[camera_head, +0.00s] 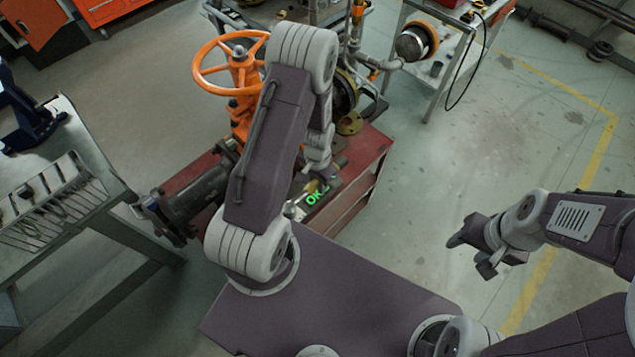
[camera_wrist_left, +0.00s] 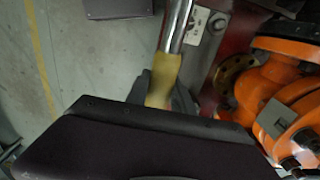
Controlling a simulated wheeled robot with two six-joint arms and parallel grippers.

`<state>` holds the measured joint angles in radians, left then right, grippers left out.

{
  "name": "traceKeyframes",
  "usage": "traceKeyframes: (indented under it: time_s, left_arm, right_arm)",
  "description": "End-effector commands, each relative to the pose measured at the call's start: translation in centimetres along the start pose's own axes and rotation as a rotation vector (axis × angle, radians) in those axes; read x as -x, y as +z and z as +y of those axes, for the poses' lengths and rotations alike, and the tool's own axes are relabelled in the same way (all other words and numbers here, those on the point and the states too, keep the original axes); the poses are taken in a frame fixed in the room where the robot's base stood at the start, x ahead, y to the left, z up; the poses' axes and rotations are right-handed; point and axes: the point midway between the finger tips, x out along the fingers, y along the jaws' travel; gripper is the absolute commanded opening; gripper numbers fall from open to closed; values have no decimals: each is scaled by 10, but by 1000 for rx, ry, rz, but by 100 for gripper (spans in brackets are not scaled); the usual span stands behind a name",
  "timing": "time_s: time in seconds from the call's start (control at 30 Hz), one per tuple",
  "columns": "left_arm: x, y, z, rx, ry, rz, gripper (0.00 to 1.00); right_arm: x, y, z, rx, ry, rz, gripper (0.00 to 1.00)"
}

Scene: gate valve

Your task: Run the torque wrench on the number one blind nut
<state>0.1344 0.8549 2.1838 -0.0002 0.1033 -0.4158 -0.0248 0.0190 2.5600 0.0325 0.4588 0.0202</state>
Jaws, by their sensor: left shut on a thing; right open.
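The orange gate valve (camera_head: 240,75) with its handwheel stands on the red stand (camera_head: 352,182) beyond my left arm. My left gripper (camera_head: 322,178) is mostly hidden by its own arm in the head view. In the left wrist view it is shut on the yellow grip of the torque wrench (camera_wrist_left: 164,80), whose chrome shaft runs up out of the picture. A green "OK" readout (camera_head: 317,196) glows beside this gripper in the head view. I cannot make out the number one blind nut. My right gripper (camera_head: 482,256) is open and empty over bare floor.
A dark pipe (camera_head: 190,194) extends left of the stand. A bench (camera_head: 62,215) with a rack of tools is at the left. A grey cart (camera_head: 437,55) is at the top right. The floor between the stand and my right gripper is clear.

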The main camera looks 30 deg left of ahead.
Motion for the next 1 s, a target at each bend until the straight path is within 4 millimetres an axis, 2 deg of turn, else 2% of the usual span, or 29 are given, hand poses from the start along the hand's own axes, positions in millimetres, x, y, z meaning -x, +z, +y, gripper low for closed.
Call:
traceKeyframes:
  time_s: [0.03,0.17,0.57,0.67,0.77,0.9,1.0]
  left_arm:
    - [7,0,0,0,-1,1,0]
    - [13,0,0,0,-1,1,0]
    - [11,-1,0,-3,-1,2,0]
    - [18,-11,0,-16,-3,7,0]
    - [33,-30,-1,-35,-5,11,0]
    - [66,-56,1,-59,-5,12,0]
    - [92,-67,7,-43,-4,10,0]
  right_arm:
    - [6,-1,0,0,0,0,50]
    - [12,-1,0,0,0,0,50]
    - [10,-1,0,0,0,0,50]
    - [9,-1,0,0,0,0,50]
    - [8,-1,0,0,0,0,50]
    - [6,-1,0,0,0,0,50]
    - [4,0,0,0,0,0,50]
